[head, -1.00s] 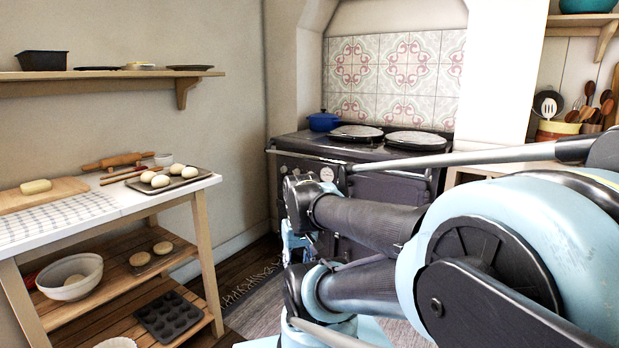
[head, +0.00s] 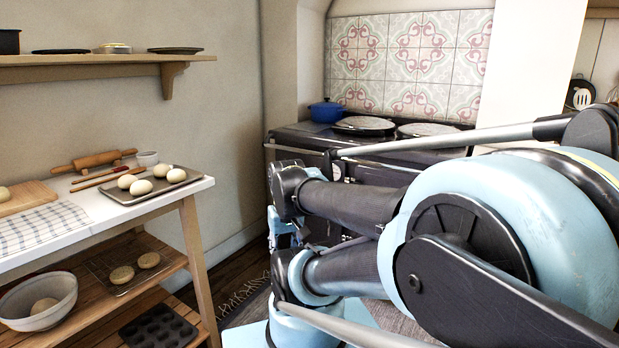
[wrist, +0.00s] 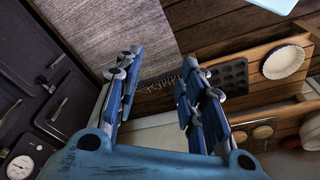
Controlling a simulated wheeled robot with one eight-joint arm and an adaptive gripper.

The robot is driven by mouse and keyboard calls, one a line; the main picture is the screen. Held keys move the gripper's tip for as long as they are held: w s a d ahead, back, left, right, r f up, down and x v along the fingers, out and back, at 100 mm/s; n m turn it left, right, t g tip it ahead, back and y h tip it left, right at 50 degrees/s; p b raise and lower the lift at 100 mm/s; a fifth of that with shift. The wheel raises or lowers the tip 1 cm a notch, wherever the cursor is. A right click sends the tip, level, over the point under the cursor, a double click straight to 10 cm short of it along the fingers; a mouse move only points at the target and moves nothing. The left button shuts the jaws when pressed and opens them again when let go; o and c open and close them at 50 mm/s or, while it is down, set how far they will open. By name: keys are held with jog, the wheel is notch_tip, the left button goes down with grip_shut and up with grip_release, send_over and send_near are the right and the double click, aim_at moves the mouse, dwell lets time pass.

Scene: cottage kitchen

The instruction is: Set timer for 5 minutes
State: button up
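I cannot make out a kitchen timer in either view. A round white dial (wrist: 20,167) is on the dark front of the stove (head: 385,165), at the lower left of the wrist view. It looks like a gauge, and its markings are too small to read. My gripper (wrist: 160,66) is open, with its two blue fingers apart and nothing between them. It hangs over the floor in front of the stove. In the head view my arm hides most of the gripper and part of the stove front.
A worktable (head: 100,230) stands at left, with a tray (head: 110,193) of dough balls, a rolling pin (head: 95,161) and a checked cloth (head: 40,228). Its lower shelves hold a bowl (head: 70,290) and a muffin tin (head: 160,328). A blue pot (head: 326,111) sits on the stove. A wall shelf (head: 100,66) holds pans.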

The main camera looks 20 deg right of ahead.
jog(key=shift+o, duration=0.8)
jog(key=shift+s+d+r, duration=0.1)
jog(key=shift+d+r, duration=0.2)
jog(key=shift+r, duration=0.3)
jog(key=w+d+r+n+t+h, duration=0.1)
jog(key=w+d+r+n+h, duration=0.3)
jog(key=w, duration=0.7)
jog(key=w+d+r+m+t+h, duration=0.15)
jog(key=w+d, duration=0.35)
jog(key=w, duration=0.5)
jog(key=w+d+r+n+h, duration=0.25)
jog(key=w+d, duration=0.25)
jog(key=w, duration=0.6)
jog(key=w+d+f+n+t+h, duration=0.1)
jog(key=w+f+n+h, duration=0.1)
jog(key=w, duration=0.6)
jog(key=w+d+f+n+t+h, duration=0.1)
jog(key=w+d+f+n+h, duration=0.15)
jog(key=w, duration=0.65)
jog(key=w+f+n+t+h, duration=0.3)
jog(key=w+f+n, duration=0.1)
jog(key=w+f, duration=0.55)
jog(key=x, duration=1.6)
jog(key=shift+w, duration=0.15)
jog(key=shift+f+m, duration=0.1)
jog(key=shift+m, duration=0.15)
jog(key=c, duration=1.1)
